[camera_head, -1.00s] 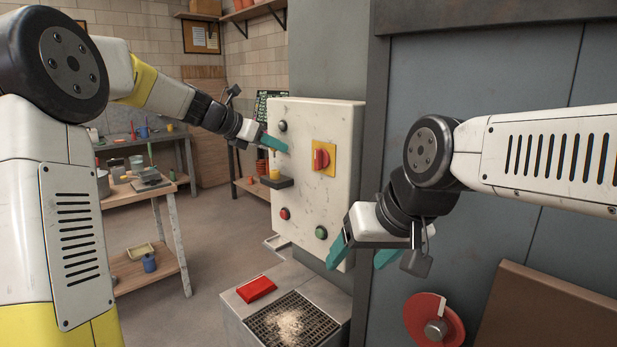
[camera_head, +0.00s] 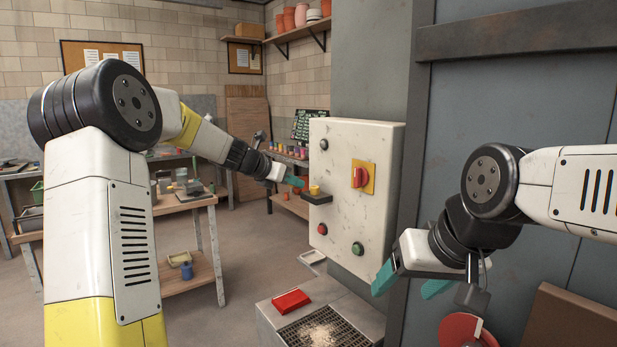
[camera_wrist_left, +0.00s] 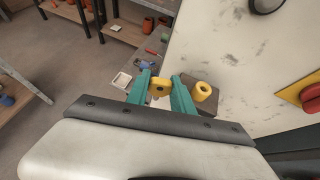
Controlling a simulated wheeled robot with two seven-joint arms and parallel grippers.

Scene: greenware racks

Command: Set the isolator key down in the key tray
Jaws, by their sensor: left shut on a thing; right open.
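My left gripper (camera_head: 294,181) is shut on a small yellow piece, which I take to be the isolator key (camera_wrist_left: 160,87), held between its teal fingers in the left wrist view. The gripper is in the air just left of a dark ledge (camera_head: 318,199) on the white control box (camera_head: 340,225). A yellow ring-shaped piece (camera_wrist_left: 203,91) stands on that ledge, to the right of the fingers. I cannot tell for certain which thing is the key tray; a red tray-like piece (camera_head: 292,301) lies on the grey plinth below. My right gripper (camera_head: 410,284) is open and empty, right of the box.
The box has a red rotary switch (camera_head: 360,177), a red button (camera_head: 322,229) and a green button (camera_head: 357,248). A pale tray (camera_head: 313,257) sits low beside it. A grate (camera_head: 322,330) with pale debris is on the plinth. A workbench (camera_head: 185,203) stands at left.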

